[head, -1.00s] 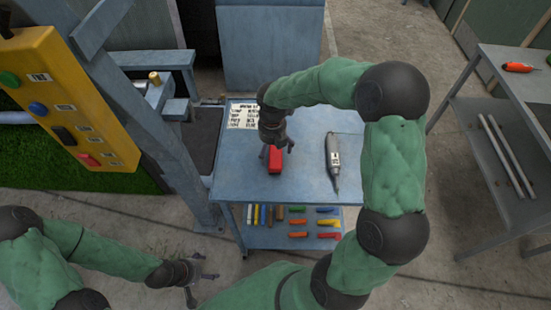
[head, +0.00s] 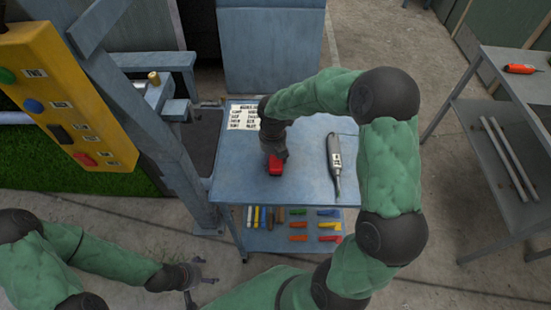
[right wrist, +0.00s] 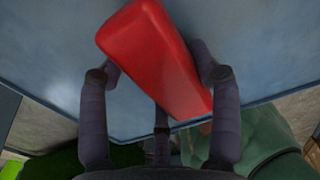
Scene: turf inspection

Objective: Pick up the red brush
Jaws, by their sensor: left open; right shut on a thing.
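The red brush (head: 275,166) is on the blue-grey table top (head: 300,190), left of its middle. In the right wrist view the brush (right wrist: 150,55) is a long, smooth red block lying aslant between the fingers. My right gripper (head: 273,156) reaches down over the brush and is shut on it; its fingers (right wrist: 160,85) lie along both sides. In the head view the gripper hides the brush's far part. I cannot tell whether the brush is clear of the table. My left gripper (head: 205,273) is open and empty, low at the left, away from the table.
A grey pen-like tool (head: 335,165) and a printed sheet (head: 243,117) lie on the same table. Several coloured pieces (head: 298,225) lie on its lower shelf. A yellow button panel (head: 65,95) stands at the left. A side table (head: 520,90) at the right holds an orange-red tool (head: 521,69).

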